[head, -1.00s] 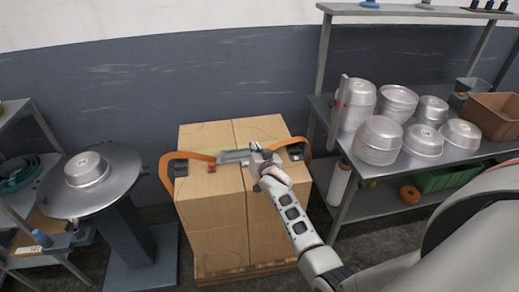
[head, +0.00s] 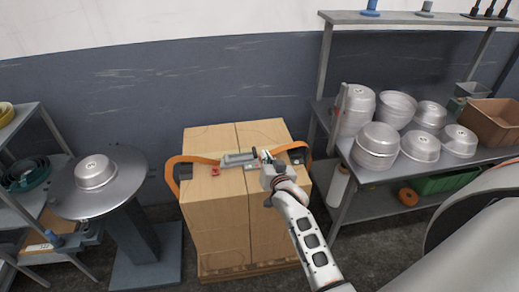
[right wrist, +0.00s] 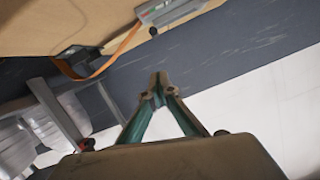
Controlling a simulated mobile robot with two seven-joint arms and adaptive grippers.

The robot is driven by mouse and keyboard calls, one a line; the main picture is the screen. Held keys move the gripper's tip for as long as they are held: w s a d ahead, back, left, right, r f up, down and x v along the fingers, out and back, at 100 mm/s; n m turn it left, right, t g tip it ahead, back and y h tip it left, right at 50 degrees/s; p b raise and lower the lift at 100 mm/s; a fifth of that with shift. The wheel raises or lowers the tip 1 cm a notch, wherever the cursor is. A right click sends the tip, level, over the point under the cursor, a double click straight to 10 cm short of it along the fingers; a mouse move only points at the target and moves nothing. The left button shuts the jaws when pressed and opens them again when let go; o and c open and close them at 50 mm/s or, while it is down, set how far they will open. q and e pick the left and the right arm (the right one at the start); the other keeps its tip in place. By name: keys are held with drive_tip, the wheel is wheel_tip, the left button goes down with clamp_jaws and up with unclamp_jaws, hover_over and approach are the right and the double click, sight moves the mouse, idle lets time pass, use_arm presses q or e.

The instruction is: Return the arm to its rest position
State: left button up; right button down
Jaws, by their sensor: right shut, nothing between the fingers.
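My right arm comes in from the lower right in the head view. Its gripper (head: 268,158) is in front of the top of the cardboard box stack (head: 225,215), near the grey strapping tool (head: 238,159) with its orange strap (head: 198,159). In the right wrist view the green fingers of my right gripper (right wrist: 158,80) meet at the tips with nothing between them. The strapping tool (right wrist: 172,14) and strap (right wrist: 122,46) show beyond the fingers, apart from them. I cannot see my left gripper.
A metal pan (head: 95,172) sits on a round pedestal table (head: 60,203) at the left. Several pans (head: 375,146) stand on the right workbench (head: 345,153), beside a brown bin (head: 494,120). An upper shelf (head: 420,17) overhangs that bench. Floor shows between the pedestal and boxes.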

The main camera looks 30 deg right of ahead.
drive_tip(key=s+a+f+n+g+y, duration=0.1)
drive_tip(key=s+a+f+n+y, duration=0.1)
drive_tip(key=s, duration=0.8)
drive_tip(key=s+a+f+n+g+y, duration=0.1)
drive_tip(key=s+a+f+n, duration=0.3)
drive_tip(key=s+f, duration=0.5)
drive_tip(key=s+a+f+n+g+y, duration=0.2)
drive_tip(key=s+a+f, duration=0.4)
drive_tip(key=s, duration=0.6)
drive_tip(key=shift+s+a+n+y, duration=0.25)
drive_tip(key=shift+s+n+y, duration=0.05)
drive_tip(key=shift+n, duration=0.4)
